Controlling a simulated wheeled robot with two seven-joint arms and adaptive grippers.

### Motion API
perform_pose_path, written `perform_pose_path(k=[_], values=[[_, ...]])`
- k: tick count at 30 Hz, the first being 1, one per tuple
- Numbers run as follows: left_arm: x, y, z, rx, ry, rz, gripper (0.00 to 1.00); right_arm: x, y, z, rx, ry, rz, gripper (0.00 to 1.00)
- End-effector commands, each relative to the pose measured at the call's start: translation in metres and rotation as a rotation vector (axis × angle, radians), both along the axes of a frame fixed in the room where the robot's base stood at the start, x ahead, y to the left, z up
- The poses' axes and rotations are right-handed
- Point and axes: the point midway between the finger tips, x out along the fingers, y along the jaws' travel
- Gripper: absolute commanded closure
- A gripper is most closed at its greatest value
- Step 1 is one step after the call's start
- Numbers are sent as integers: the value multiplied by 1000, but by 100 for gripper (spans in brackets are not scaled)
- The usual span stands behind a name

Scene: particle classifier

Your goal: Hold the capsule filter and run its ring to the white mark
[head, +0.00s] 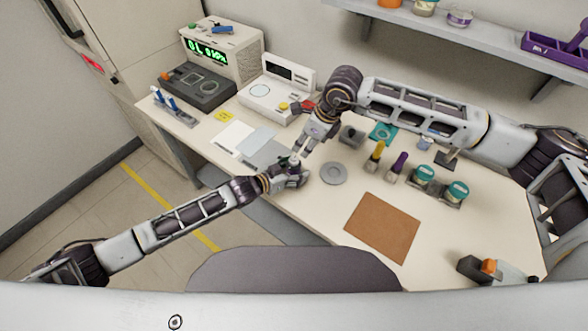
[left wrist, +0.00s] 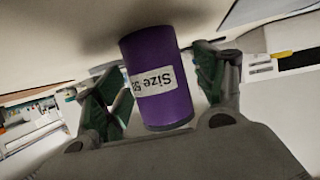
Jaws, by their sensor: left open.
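A purple cylinder (left wrist: 157,80) with a white label reading "Size" and a further part I cannot read clearly stands out in the left wrist view. It shows between the two fingers of my left gripper (left wrist: 158,90), which are spread apart with visible gaps on both sides. I cannot tell whether this cylinder is the capsule filter, and I make out no ring or white mark on it. In the head view my left gripper (head: 292,176) is low over the table's front edge. My right gripper (head: 298,153) points down just above it, its tips too small to read.
A grey disc (head: 334,173) and a brown mat (head: 383,227) lie to the right. Yellow-topped (head: 376,151) and purple-topped (head: 397,167) items stand behind, with teal-lidded jars (head: 424,176) beside them. White sheets (head: 233,137) lie left. A display device (head: 212,52) stands at back left.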

Motion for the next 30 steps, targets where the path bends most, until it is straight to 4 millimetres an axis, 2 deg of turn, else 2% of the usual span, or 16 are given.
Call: perform_pose_path(k=[5, 19, 20, 30], values=[[0, 0, 0, 0, 0, 0, 31, 0, 0, 0, 0, 0, 0, 64], [0, 0, 0, 0, 0, 0, 91, 0, 0, 0, 0, 0, 0, 64], [0, 0, 0, 0, 0, 0, 58, 0, 0, 0, 0, 0, 0, 64], [0, 0, 0, 0, 0, 0, 100, 0, 0, 0, 0, 0, 0, 64]])
